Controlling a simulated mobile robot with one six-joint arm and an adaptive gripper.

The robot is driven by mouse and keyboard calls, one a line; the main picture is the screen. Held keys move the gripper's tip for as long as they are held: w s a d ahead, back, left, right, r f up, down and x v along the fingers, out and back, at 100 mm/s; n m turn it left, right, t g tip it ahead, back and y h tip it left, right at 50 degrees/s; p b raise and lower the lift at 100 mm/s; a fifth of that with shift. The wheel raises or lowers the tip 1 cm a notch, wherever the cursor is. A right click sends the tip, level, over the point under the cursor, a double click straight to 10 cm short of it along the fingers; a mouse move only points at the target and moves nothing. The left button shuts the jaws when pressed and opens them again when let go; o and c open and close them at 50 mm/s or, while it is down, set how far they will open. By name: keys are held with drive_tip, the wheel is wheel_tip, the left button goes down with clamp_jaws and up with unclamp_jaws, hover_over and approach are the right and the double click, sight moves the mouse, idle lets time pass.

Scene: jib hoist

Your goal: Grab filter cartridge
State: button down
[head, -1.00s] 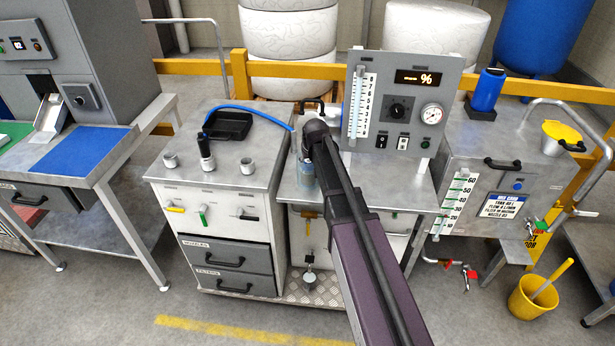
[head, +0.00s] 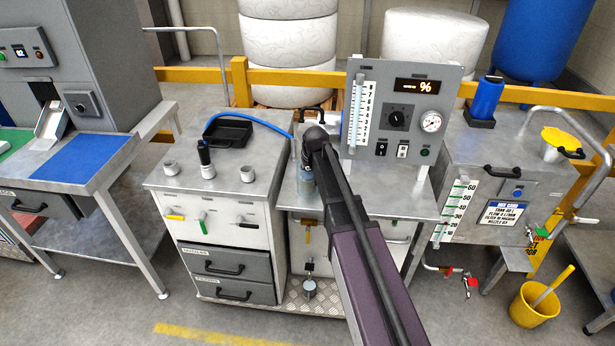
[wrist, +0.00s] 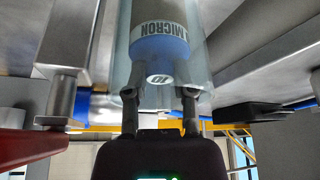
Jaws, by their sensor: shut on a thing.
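In the wrist view the filter cartridge (wrist: 158,47) is a pale cylinder with a blue lower end, a "MICRON" label and a "10" mark. It points up and away from my gripper, and clear material shows around it. My gripper (wrist: 160,92) has one finger on each side of the blue end and is shut on it. I cannot tell whether the clear wall lies between fingers and cartridge. In the head view a bluish clear cylinder (head: 305,181) shows left of my arm, by the middle bench's front; my arm hides the gripper there.
A gauge panel (head: 403,108) stands on the middle bench, right of my arm. The left cabinet holds a black tray (head: 228,132) and a blue hose. A steel tank (head: 505,155) is at the right. In the wrist view a red bar (wrist: 30,148) lies left of my gripper.

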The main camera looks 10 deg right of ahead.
drive_tip(key=shift+r, duration=0.1)
wheel_tip(320, 180, up, 18)
drive_tip(key=p, duration=1.8)
